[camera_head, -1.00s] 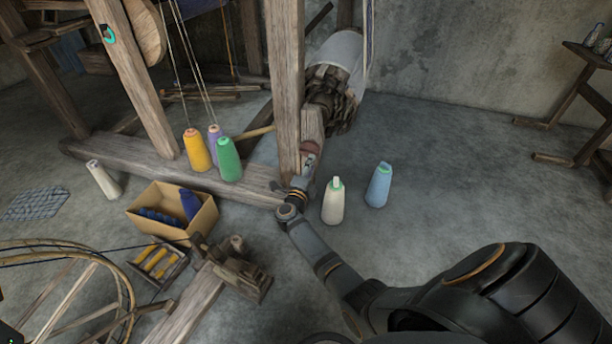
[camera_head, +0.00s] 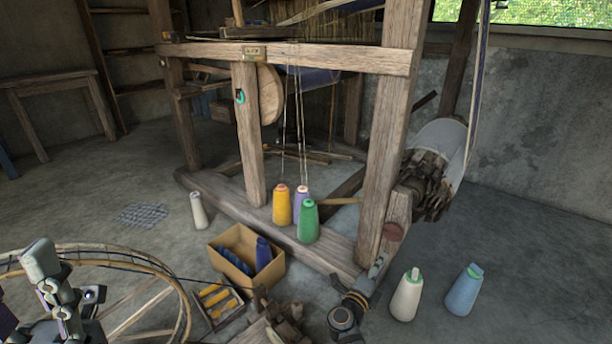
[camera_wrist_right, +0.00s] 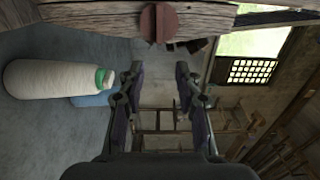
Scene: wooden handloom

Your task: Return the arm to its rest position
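My right arm comes up from the bottom of the head view. Its gripper (camera_head: 377,268) is by the loom's right post, left of the cream cone. In the right wrist view, the two fingers of this gripper (camera_wrist_right: 159,75) are apart with nothing between them. My left gripper (camera_head: 62,285) shows at the lower left of the head view, in front of the spinning wheel; its finger opening is unclear.
The wooden loom (camera_head: 385,150) stands close to the right gripper. A cream cone (camera_head: 406,297) and a blue cone (camera_head: 463,291) stand on the floor at right. Yellow (camera_head: 282,207), purple and green (camera_head: 308,222) cones stand on the loom's beam. A cardboard box (camera_head: 232,262) is at left.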

